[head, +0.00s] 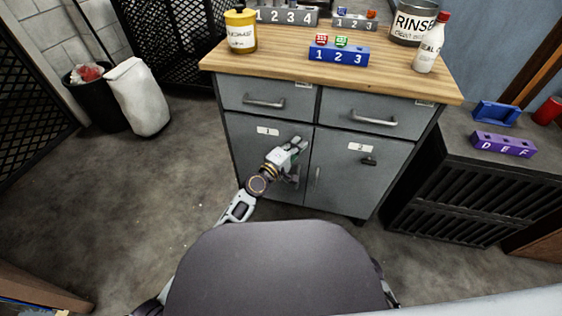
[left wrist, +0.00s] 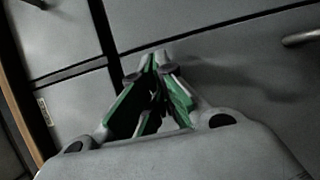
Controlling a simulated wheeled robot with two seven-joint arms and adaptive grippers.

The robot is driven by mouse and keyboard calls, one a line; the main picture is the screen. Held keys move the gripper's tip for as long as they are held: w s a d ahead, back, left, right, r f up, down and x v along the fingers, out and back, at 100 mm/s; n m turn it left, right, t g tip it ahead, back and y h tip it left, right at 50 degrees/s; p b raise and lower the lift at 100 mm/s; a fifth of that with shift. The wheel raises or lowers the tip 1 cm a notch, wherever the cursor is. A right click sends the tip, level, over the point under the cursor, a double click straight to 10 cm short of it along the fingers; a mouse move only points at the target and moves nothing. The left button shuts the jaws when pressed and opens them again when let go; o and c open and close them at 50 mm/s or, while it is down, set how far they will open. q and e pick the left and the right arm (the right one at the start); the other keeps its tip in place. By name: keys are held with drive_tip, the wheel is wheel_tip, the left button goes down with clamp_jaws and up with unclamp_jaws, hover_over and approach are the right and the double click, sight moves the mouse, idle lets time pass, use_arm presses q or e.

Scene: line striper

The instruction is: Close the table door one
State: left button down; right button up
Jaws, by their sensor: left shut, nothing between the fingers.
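The table is a grey cabinet with a wooden top (head: 290,72). Door one (head: 247,150), labelled 1, is the left lower door; it looks flush or nearly flush with the front. My left gripper (head: 297,144) is in front of door one's right upper part, hiding part of that door and its handle. In the left wrist view the left gripper's fingers (left wrist: 155,62) are shut together with nothing between them, close to the grey panels; I cannot tell whether they touch. Door two (head: 355,170), labelled 2, looks shut. My right gripper is not in view.
Two drawers with bar handles (head: 264,103) sit above the doors and look shut. The top holds a yellow can (head: 240,32), a blue numbered block (head: 338,54), a bottle (head: 430,45) and a rinse tin. A dark low cabinet (head: 455,185) stands right.

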use_arm(q)
drive_tip(key=v, duration=1.1)
drive_tip(key=shift+s+f, duration=0.1)
drive_tip(key=shift+s, duration=0.05)
idle(0.6)
